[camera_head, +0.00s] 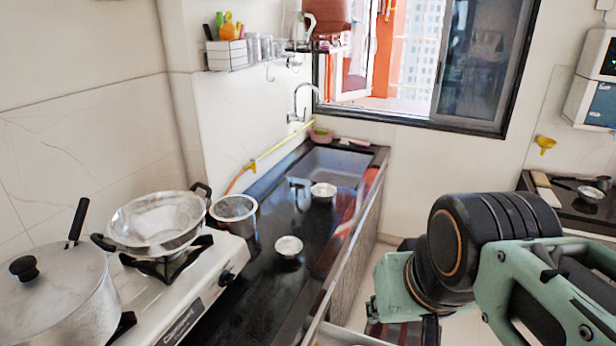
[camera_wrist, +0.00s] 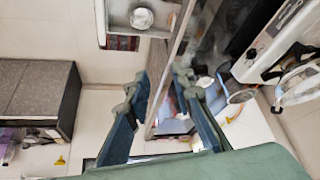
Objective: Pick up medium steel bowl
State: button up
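Two small steel bowls stand on the black counter in the head view, a nearer one (camera_head: 289,246) and a farther one (camera_head: 323,191) by the sink. A larger steel vessel (camera_head: 234,213) stands beside the stove. A round steel bowl (camera_wrist: 141,18) also shows in the open drawer in the wrist view. I cannot tell which is the medium one. My gripper (camera_wrist: 163,76) is open and empty in the wrist view, its fingers spread either side of the counter's edge and apart from the bowls. Its fingertips do not show clearly in the head view.
A white stove (camera_head: 190,291) holds a wide steel pan (camera_head: 157,222) and a lidded pot (camera_head: 64,296). The sink (camera_head: 328,167) is at the counter's far end. An open drawer (camera_wrist: 168,17) juts out below the counter. A cabinet (camera_wrist: 38,92) stands at left.

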aim_at(323, 194)
jog(key=k+l, duration=0.55)
jog(key=l, duration=0.15)
jog(key=k+l+u, duration=0.1)
jog(key=l, duration=0.3)
jog(key=k+l, duration=0.15)
jog(key=l, duration=0.2)
jog(key=i+l+u, duration=0.2)
jog(key=l, duration=0.95)
jog(key=i+l+u, duration=0.1)
jog(key=l, duration=0.3)
jog(key=i+l+u, duration=0.1)
jog(key=i+l, duration=0.35)
jog(key=l, duration=0.3)
jog(key=i+l+u, duration=0.1)
jog(key=i+l, duration=0.15)
jog(key=i+l+u, duration=0.1)
jog(key=i+l, duration=0.15)
jog(key=l, duration=0.2)
jog(key=i+l+u, duration=0.15)
jog(key=i+l, duration=0.55)
